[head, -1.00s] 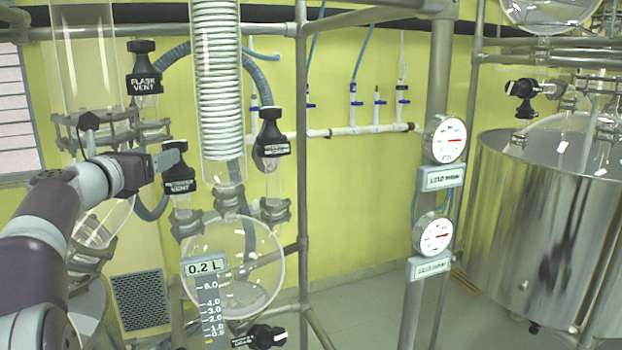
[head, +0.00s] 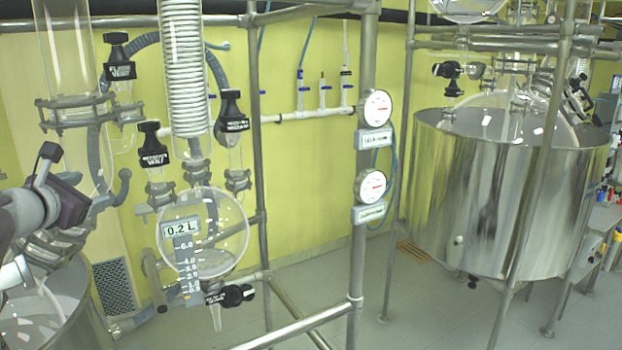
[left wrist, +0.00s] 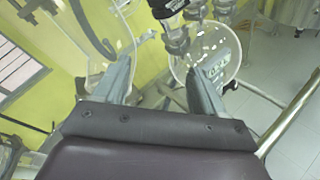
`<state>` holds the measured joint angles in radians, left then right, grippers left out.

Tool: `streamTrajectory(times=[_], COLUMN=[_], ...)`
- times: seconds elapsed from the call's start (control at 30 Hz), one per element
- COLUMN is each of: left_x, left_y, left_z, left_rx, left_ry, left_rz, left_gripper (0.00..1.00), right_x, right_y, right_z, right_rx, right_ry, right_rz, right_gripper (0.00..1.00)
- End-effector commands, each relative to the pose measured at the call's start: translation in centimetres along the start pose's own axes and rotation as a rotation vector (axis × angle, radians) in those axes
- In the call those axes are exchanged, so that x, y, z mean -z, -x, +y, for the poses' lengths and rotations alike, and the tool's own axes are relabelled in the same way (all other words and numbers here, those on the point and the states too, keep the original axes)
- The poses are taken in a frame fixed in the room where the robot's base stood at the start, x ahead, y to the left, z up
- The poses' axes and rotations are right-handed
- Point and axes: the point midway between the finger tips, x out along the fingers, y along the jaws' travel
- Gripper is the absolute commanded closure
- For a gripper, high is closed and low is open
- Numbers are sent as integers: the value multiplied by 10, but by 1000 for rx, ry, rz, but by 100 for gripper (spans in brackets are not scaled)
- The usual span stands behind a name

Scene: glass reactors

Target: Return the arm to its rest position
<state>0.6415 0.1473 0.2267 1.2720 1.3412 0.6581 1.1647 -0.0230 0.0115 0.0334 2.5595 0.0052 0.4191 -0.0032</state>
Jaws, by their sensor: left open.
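My left arm comes in at the left edge of the head view. Its gripper (head: 103,204) is at the lower left, in front of the glass reactor column, and is left of and apart from the black receiver vent handle (head: 153,145). In the left wrist view the two fingers of the gripper (left wrist: 172,66) are spread with nothing held between them. The round receiver flask (left wrist: 212,52) lies beyond the right finger. My right gripper is in neither view.
The glass column (head: 68,60) and a metal vessel (head: 60,318) stand close to my left arm. Pipe frame posts (head: 262,180) and two gauges (head: 377,107) stand in the middle. A large steel tank (head: 470,190) is at the right. Bare floor lies between.

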Motion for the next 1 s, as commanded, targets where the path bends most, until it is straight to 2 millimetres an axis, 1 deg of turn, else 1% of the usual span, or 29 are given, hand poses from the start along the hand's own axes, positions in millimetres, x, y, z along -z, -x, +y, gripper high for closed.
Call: streamTrajectory(times=[0.03,0.1,0.17,0.27,0.3,0.37,0.4,0.43,0.47,0.5,0.57,0.6,0.7,0.77,0.8,0.9,1.0], left_x=[16,40,62,100,116,141,158,171,184,199,217,227,242,245,243,233,232], left_y=[-1,-2,-2,2,6,15,25,35,47,66,97,118,167,188,196,194,194], left_z=[-8,-25,-44,-85,-106,-144,-174,-198,-224,-257,-302,-328,-376,-396,-406,-417,-418], left_rx=[19,66,125,265,341,484,600,701,809,954,1155,1273,1484,1555,1575,1565,1565], left_ry=[-72,-207,-334,-575,-688,-886,-1037,-1162,-1293,-1465,-1701,-1832,-2046,-2103,-2128,-2172,-2174], left_rz=[45,118,177,261,287,310,308,292,263,202,73,-27,-256,-349,-397,-449,-455], left_gripper=[30,30,30,30,30,30,30,30,30,30,30,30,30,30,30,30,30], right_x=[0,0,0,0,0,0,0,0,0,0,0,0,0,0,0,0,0], right_y=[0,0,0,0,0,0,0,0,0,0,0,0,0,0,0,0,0], right_z=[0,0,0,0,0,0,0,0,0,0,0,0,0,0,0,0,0], right_rx=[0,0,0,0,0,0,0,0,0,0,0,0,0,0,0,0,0], right_ry=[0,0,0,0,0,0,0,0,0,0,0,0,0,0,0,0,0], right_rz=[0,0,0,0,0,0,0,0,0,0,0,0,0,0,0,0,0], right_gripper=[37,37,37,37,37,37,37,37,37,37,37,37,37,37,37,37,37])
